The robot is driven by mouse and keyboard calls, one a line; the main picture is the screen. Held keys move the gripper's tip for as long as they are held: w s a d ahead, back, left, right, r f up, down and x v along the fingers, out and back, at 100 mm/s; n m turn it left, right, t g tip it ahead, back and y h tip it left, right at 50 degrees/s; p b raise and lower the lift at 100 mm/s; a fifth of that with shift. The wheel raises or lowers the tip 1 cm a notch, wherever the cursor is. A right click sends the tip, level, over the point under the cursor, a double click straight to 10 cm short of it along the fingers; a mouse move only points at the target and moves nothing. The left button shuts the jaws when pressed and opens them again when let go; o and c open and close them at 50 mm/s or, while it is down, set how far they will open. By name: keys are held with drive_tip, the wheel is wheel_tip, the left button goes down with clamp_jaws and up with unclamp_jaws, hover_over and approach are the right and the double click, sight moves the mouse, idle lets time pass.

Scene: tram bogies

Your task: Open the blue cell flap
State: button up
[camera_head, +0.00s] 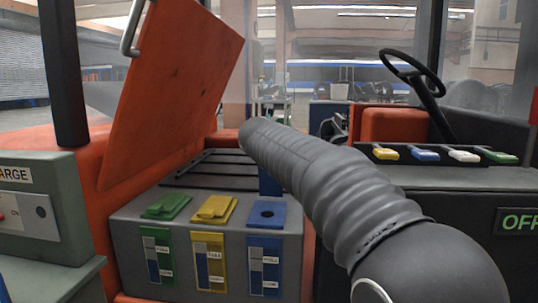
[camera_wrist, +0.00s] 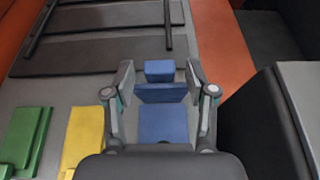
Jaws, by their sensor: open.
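The blue cell (camera_head: 267,214) is at the right end of a grey battery box, with a dark round hole in its top. Its blue flap (camera_head: 270,182) stands raised behind the hole, partly hidden by my arm. In the wrist view the blue cell (camera_wrist: 163,124) lies below my gripper, and the raised flap (camera_wrist: 160,93) shows beyond it. My gripper (camera_wrist: 160,76) is open, with one finger on each side of the flap. I cannot tell whether the fingers touch it. In the head view my gripper cannot be made out.
The green flap (camera_head: 166,207) and yellow flap (camera_head: 214,209) lie down on the cells to the left. An orange hood (camera_head: 172,80) stands open at the left. A dark console (camera_head: 430,185) with several coloured keys is at the right, near my arm.

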drive_tip(key=v, duration=1.2)
